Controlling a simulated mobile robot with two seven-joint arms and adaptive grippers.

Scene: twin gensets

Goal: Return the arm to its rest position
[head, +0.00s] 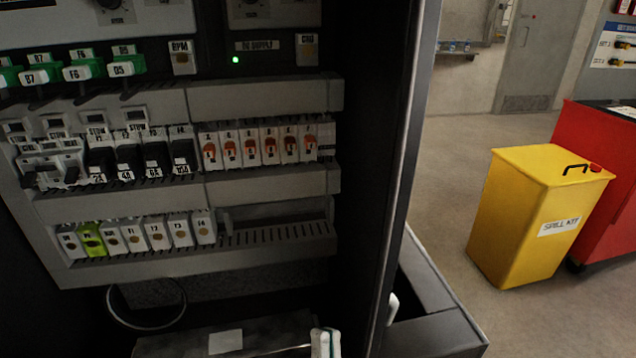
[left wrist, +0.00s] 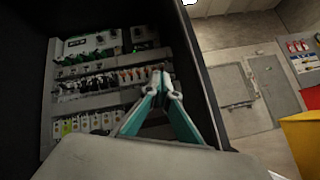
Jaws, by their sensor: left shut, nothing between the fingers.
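My left gripper (head: 325,343) shows only in part at the bottom edge of the head view, low in front of the open cabinet. In the left wrist view its two teal fingers (left wrist: 160,78) come together at the tips, with nothing between them. They point toward the open electrical cabinet (left wrist: 47,128), whose rows of breakers and terminals lie beyond. The fingertips look apart from the panel parts, though the exact gap cannot be told. Most of the left arm is hidden. My right gripper is in neither view.
The cabinet's dark side edge (head: 402,150) stands upright right of the panel. Rows of breakers (head: 130,160) and orange-marked modules (head: 260,147) fill the panel. A yellow spill kit bin (head: 520,220) and a red cabinet (head: 612,190) stand at right. Floor between cabinet and bin is clear.

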